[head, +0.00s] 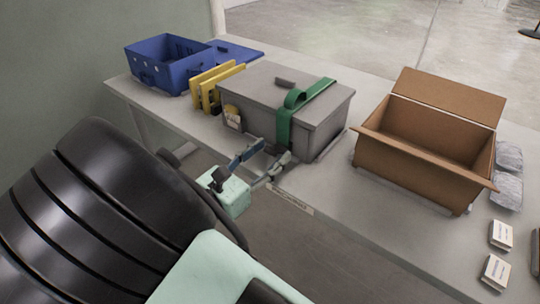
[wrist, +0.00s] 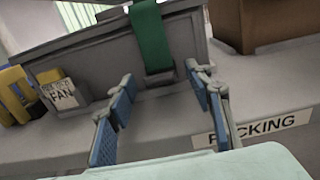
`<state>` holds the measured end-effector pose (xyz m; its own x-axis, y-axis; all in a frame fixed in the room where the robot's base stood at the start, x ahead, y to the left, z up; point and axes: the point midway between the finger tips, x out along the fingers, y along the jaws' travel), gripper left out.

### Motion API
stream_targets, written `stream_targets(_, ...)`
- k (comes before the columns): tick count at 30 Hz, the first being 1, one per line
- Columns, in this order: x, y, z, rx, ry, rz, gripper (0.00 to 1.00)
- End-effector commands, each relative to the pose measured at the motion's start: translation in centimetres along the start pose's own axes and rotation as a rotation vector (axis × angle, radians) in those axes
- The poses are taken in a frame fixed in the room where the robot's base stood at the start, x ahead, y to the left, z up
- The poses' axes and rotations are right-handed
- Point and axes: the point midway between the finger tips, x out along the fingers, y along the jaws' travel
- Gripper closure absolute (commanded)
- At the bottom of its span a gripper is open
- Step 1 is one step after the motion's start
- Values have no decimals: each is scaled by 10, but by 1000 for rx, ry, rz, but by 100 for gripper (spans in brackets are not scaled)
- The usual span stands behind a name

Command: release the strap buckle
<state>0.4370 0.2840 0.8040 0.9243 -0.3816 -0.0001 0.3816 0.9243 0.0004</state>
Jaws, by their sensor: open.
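A green strap (head: 303,105) runs over the lid and down the front of a grey lidded box (head: 262,95). My gripper (head: 264,161) is open and empty, in front of the box near the table's front edge. In the wrist view its blue-padded fingers (wrist: 160,98) stand apart, either side of the strap's lower end.
A blue crate (head: 150,71) and yellow frames (head: 210,92) stand left of the box. An open cardboard box (head: 405,165) stands right, with wrapped packets (head: 508,155) and small white boxes (head: 495,271) beyond. A PACKING label (wrist: 265,127) is on the table edge.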

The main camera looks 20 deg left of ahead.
Motion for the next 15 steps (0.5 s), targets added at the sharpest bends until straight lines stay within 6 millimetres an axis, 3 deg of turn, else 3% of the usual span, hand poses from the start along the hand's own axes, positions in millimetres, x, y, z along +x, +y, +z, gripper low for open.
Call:
stream_targets(11,6,0,0,0,0,-1,54)
stream_targets(15,6,0,0,0,0,-1,70)
